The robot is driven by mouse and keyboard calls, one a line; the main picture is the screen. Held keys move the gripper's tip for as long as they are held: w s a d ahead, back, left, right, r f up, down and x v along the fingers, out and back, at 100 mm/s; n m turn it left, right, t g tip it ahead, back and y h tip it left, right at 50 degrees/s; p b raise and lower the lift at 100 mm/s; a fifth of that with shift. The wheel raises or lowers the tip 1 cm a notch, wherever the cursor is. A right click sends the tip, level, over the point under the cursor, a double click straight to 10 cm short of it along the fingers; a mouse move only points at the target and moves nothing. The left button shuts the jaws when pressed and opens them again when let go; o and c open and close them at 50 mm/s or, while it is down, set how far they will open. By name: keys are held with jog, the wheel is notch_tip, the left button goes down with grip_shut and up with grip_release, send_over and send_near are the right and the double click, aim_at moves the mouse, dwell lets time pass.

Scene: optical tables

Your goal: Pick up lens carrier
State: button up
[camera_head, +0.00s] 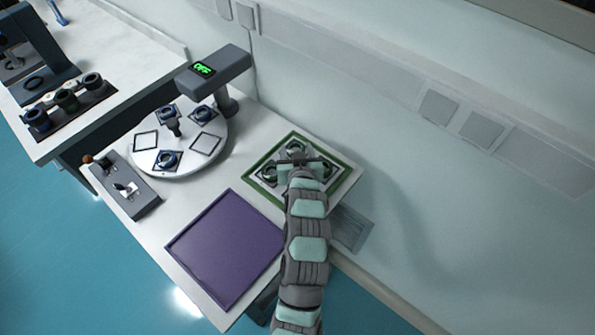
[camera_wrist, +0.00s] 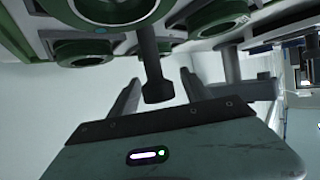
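A green-rimmed tray (camera_head: 267,153) on the white table holds several lens carriers. One green-ringed lens carrier (camera_head: 296,147) shows at its back, and another (camera_head: 269,171) at its left. My gripper (camera_head: 300,166) is over the tray and covers part of it. In the wrist view, the carriers' green rings (camera_wrist: 83,50) fill the top. A dark post with a wider end (camera_wrist: 157,75) reaches down between the fingers of my gripper (camera_wrist: 158,92). The fingers are apart, with a gap on both sides of the post. Which carrier the post belongs to is unclear.
A purple mat (camera_head: 226,248) lies left of my arm. A white round plate (camera_head: 187,142) with blue-ringed parts stands behind it, under a grey device reading OFF (camera_head: 215,70). A grey box (camera_head: 126,188) stands at the left edge. The wall is close behind the tray.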

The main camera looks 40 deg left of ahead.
grip_shut()
dwell(0.4)
dwell(0.9)
